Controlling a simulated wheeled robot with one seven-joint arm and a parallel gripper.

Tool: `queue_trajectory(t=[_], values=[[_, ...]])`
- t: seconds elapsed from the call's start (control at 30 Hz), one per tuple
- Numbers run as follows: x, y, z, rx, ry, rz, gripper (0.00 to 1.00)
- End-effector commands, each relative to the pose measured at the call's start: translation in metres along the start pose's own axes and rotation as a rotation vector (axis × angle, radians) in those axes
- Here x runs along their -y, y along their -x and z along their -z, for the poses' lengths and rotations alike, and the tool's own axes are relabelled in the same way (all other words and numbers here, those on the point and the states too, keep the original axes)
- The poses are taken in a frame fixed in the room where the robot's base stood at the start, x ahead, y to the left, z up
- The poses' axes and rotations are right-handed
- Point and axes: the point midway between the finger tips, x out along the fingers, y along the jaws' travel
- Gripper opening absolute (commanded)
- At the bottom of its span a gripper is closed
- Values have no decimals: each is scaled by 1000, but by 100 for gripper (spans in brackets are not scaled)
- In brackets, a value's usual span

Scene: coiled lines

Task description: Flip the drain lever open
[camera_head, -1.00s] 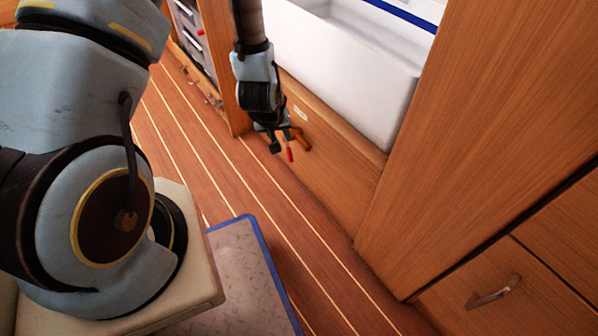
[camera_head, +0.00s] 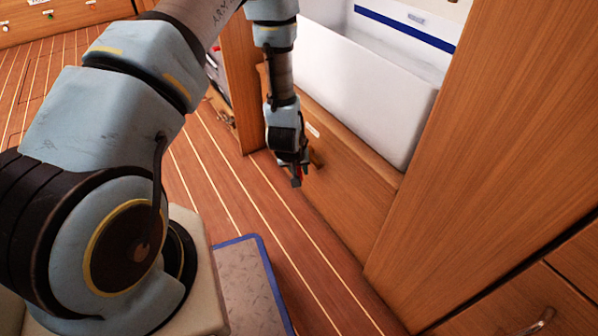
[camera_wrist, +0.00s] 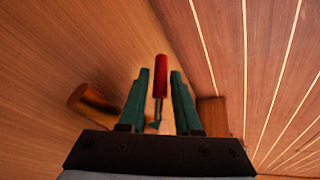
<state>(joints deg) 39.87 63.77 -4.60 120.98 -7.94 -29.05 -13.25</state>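The drain lever has a red handle on a thin metal stem. In the wrist view the red handle (camera_wrist: 160,76) lies between my gripper's two green fingers, with a gap on each side. In the head view only a bit of the red lever (camera_head: 299,172) shows beside my gripper (camera_head: 296,176), low in front of the wooden panel. My gripper is open, and its fingertips reach along both sides of the handle. The lever's base is partly hidden behind the fingers. A copper-brown pipe end (camera_head: 317,158) sticks out beside the lever; it also shows in the wrist view (camera_wrist: 92,102).
The wooden panel (camera_head: 345,185) stands under a white basin (camera_head: 360,90). A tall wooden cabinet side (camera_head: 470,150) rises to the right. A grey mat with a blue edge (camera_head: 248,285) lies on the striped wood floor. Floor in front of the panel is clear.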

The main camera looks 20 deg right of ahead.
Motion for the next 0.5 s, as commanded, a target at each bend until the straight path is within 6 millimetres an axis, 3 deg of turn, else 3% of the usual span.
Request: queue_trajectory(t=[0.2, 0.5], values=[[0, 0, 0, 1, 0, 0, 31], [0, 0, 0, 1, 0, 0, 0]])
